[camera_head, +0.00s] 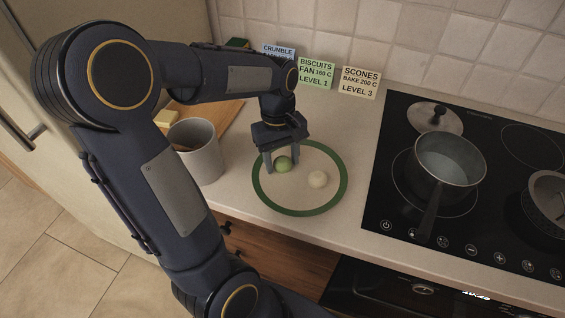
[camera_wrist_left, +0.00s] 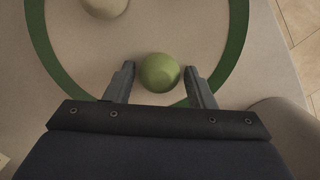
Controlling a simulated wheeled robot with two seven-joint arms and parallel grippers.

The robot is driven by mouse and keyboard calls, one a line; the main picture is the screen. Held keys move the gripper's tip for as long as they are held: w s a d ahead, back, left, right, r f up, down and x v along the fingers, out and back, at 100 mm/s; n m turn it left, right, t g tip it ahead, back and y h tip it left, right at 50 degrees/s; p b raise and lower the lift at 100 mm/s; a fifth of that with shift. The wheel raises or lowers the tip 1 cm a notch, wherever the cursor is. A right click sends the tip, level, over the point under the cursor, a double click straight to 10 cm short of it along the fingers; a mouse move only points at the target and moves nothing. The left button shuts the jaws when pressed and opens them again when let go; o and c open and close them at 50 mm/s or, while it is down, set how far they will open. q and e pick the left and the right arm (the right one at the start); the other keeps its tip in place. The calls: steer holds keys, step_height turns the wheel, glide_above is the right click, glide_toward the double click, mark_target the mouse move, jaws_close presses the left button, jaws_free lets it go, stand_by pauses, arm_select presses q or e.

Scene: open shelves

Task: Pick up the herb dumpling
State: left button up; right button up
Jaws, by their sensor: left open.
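The herb dumpling, a small green ball (camera_head: 283,164), lies on the left part of a round mat or plate with a green rim (camera_head: 343,178). My left gripper (camera_head: 281,166) reaches down over it with open fingers. In the left wrist view the green dumpling (camera_wrist_left: 159,72) sits between the two open fingertips (camera_wrist_left: 160,74), with a gap on each side. A pale cream dumpling (camera_head: 318,179) lies to its right; it also shows in the left wrist view (camera_wrist_left: 104,6). My right gripper is not in view.
A grey cup (camera_head: 203,158) stands close left of the mat. A wooden board (camera_head: 222,117) with a yellow block (camera_head: 166,118) lies behind it. Several recipe cards, such as the scones card (camera_head: 360,82), stand along the wall. A hob (camera_head: 390,165) with a pot (camera_head: 449,160) is at right.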

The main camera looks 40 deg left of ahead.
arm_select(q)
steer(key=c, duration=0.4)
steer(key=shift+c, duration=0.2)
